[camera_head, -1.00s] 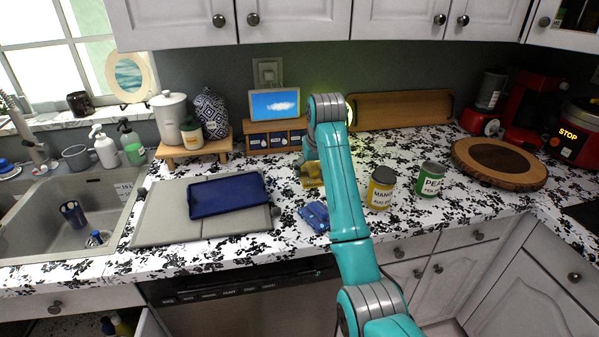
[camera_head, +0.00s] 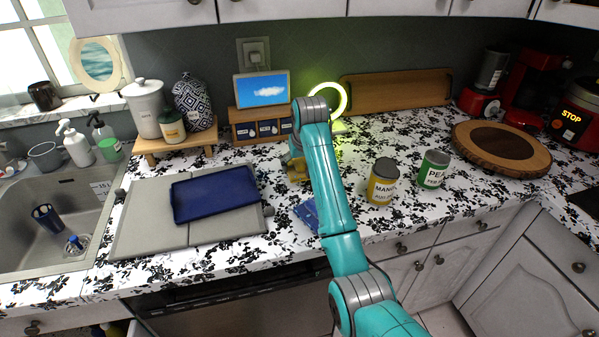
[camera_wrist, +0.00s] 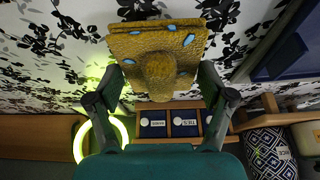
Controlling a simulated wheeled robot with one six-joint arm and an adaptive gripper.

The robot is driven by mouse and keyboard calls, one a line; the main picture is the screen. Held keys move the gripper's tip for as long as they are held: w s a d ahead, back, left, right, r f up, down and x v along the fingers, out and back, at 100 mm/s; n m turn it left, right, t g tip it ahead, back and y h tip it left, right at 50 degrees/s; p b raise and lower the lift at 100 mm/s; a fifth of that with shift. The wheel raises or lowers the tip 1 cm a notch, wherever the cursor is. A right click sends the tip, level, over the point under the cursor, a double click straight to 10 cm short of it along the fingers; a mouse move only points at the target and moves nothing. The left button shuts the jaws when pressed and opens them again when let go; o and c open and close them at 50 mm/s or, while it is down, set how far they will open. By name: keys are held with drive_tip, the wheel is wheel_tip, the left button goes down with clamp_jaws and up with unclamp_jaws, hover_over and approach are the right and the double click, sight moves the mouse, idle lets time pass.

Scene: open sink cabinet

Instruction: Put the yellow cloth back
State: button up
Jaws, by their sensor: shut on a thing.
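My gripper (camera_wrist: 160,78) is shut on the yellow cloth (camera_wrist: 190,52), a mustard-yellow folded piece with blue spots. In the wrist view one finger is on each side of the cloth, which has a rounded bulge in its middle. In the head view the yellow cloth (camera_head: 297,170) shows just left of my arm, over the counter between the small drawer box and a blue cloth. My arm hides the gripper in the head view. I cannot tell whether the cloth touches the counter.
A blue cloth (camera_head: 308,213) lies nearer the front edge. A yellow-labelled can (camera_head: 382,184) and a green can (camera_head: 433,170) stand right of my arm. A glowing ring lamp (camera_head: 341,92) and drawer box (camera_head: 244,128) stand behind. A blue tray (camera_head: 214,194) lies left.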

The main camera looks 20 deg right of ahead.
sight(300, 172)
drive_tip(key=shift+f, duration=1.55)
drive_tip(key=shift+f, duration=0.15)
drive_tip(key=o, duration=0.9)
